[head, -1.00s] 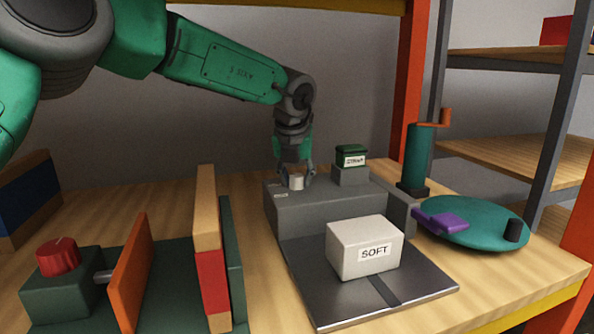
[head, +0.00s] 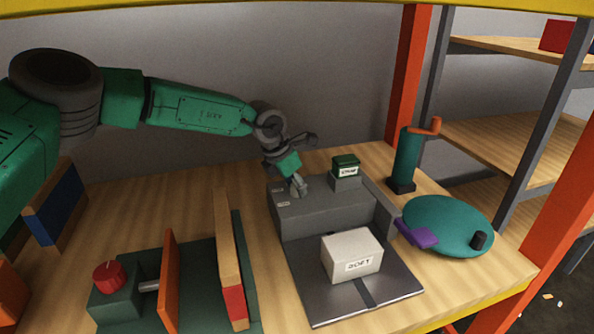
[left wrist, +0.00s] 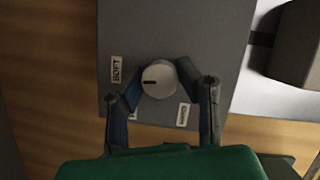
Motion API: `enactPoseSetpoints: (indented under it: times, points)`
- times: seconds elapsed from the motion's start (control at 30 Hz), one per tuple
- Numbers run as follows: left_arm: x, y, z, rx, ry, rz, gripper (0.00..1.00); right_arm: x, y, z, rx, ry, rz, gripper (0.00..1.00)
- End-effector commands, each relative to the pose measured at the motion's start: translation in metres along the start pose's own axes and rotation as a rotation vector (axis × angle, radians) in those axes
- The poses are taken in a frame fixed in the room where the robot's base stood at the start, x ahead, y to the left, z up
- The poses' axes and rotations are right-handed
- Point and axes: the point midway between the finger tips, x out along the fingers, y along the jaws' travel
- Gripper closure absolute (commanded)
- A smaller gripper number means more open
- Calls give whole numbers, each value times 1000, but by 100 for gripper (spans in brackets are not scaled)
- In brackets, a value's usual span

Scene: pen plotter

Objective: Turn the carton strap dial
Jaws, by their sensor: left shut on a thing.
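The carton strap dial (left wrist: 159,79) is a round pale knob with a dark pointer line, on top of a grey machine (head: 325,214). In the left wrist view its pointer lies roughly sideways, toward the left. A label reading SOFT (left wrist: 117,69) is left of it, and another label (left wrist: 184,115), too small to read, is at lower right. My left gripper (left wrist: 160,84) is shut on the dial, one finger on each side. In the head view the left gripper (head: 299,187) hides most of the dial. My right gripper is not in view.
A white carton marked SOFT (head: 351,254) sits on the machine's dark plate (head: 318,300). A green block (head: 345,163) stands at the machine's back right. Right are a teal crank post (head: 406,160) and turntable (head: 447,224). Left is a fixture with a red knob (head: 109,277).

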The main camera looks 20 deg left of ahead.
Motion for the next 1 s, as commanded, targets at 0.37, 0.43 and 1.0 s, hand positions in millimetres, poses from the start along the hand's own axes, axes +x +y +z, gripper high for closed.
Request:
enactPoseSetpoints:
  times: [0.37, 0.43, 1.0]
  points:
    - [0, 2, 0, 111, 0, -44, 99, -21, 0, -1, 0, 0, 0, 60]
    - [0, 3, 0, 117, 0, -46, 99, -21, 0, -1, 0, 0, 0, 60]
    - [0, 2, 0, 121, 1, -47, 50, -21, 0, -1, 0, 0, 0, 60]
